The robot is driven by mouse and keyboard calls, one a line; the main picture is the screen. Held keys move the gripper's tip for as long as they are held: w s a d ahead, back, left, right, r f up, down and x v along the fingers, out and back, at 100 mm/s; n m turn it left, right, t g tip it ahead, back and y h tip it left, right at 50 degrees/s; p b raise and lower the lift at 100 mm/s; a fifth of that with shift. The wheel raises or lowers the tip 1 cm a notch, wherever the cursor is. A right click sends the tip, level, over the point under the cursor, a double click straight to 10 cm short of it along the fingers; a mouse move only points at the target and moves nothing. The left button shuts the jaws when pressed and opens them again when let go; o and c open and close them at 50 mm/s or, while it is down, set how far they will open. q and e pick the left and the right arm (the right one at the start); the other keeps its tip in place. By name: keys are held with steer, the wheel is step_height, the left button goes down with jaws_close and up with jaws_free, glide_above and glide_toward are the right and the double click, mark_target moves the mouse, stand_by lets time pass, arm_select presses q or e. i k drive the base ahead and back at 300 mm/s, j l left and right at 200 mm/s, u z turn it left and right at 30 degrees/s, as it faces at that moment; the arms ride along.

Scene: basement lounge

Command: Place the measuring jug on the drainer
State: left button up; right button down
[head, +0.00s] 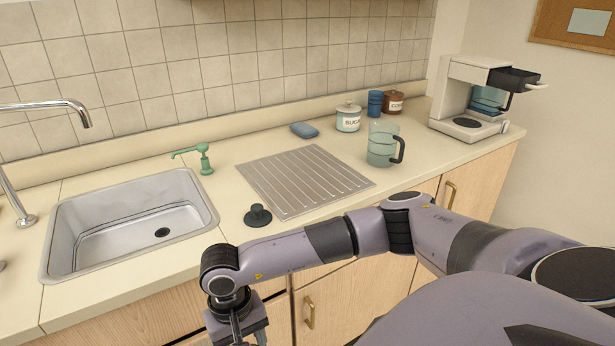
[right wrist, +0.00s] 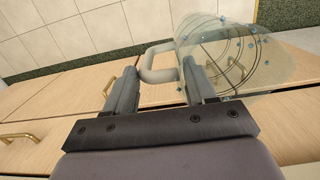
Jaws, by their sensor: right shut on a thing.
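My right gripper (right wrist: 162,80) is shut on the pale handle of a clear measuring jug (right wrist: 225,55) in the right wrist view. The jug is see-through, with dark rings and small blue marks, and lies tilted in that view. In the head view my right gripper (head: 246,338) points down at the bottom edge, in front of the counter; the jug is out of frame there. The drainer (head: 305,180) is a ridged metal panel set in the counter, right of the sink, and is bare. My left gripper is not in view.
A sink (head: 130,225) is left of the drainer. A black plug (head: 258,215) sits at the drainer's near left corner. A green-tinted jug with a dark handle (head: 382,147), a sugar pot (head: 347,118), a blue sponge (head: 304,130) and a coffee maker (head: 472,100) stand beyond.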

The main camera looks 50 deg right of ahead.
mark_target(332, 174)
steer(key=l+u, duration=0.15)
steer(key=u, duration=0.3)
steer(key=k+l+u, duration=0.2)
steer(key=l+u, duration=0.25)
steer(key=l, duration=0.15)
steer(key=k+l+u, duration=0.1)
steer(key=l, duration=0.2)
steer(key=k+l+u, duration=0.1)
steer(key=l, duration=0.2)
steer(key=k+l, duration=0.2)
steer(key=l, duration=0.2)
steer(key=k+l, duration=0.2)
steer(key=l, duration=0.2)
steer(key=k+l, duration=0.25)
steer(key=i+l+u, duration=0.05)
steer(key=l, duration=0.1)
